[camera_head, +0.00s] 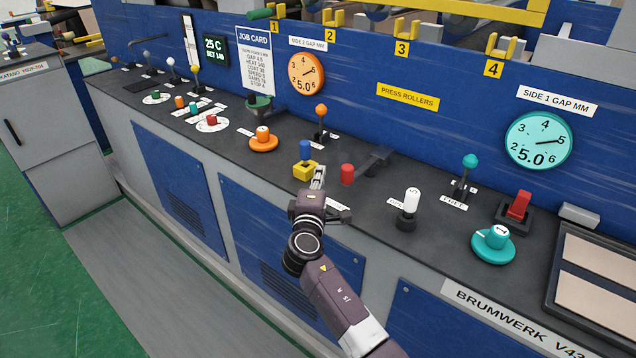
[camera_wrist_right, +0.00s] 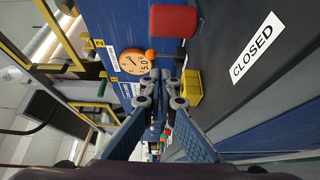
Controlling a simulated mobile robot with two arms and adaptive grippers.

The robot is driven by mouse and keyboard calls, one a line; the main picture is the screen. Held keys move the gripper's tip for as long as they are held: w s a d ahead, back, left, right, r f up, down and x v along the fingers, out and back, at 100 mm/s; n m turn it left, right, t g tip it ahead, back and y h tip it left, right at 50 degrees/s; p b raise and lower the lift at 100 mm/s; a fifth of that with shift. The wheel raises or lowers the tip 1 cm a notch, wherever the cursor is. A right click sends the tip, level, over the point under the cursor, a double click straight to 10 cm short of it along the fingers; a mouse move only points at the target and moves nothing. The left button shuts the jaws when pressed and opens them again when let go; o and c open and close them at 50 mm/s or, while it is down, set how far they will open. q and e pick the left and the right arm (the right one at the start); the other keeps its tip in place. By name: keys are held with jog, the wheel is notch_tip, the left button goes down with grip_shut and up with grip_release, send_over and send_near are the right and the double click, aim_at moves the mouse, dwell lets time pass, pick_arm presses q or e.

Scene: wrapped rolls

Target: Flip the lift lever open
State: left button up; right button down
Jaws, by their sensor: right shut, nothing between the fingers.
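A lever with a red grip (camera_head: 347,174) lies low over the dark console top. Its dark arm (camera_head: 374,160) runs back to the right. I take it as the lift lever, though no lift label is readable. In the right wrist view its red grip (camera_wrist_right: 174,21) is near the top, beside a white label reading CLOSED (camera_wrist_right: 255,48). My right gripper (camera_head: 318,178) is shut and empty, just left of the red grip and apart from it in the head view. My left gripper is not in view.
A yellow block with a blue knob (camera_head: 305,168) stands close to the left of my right gripper. An orange-knobbed lever (camera_head: 321,112) is behind. A white-knobbed lever (camera_head: 411,202) and teal dial (camera_head: 492,243) stand to the right. The blue panel (camera_head: 420,125) rises behind the console.

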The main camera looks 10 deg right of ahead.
jog(key=x, duration=0.2)
jog(key=shift+w+d+r, duration=0.1)
jog(key=shift+w, duration=0.2)
jog(key=shift+s+d+p, duration=1.2)
jog(key=shift+s+p, duration=0.05)
jog(key=shift+s+d, duration=0.2)
jog(key=shift+s+d, duration=0.1)
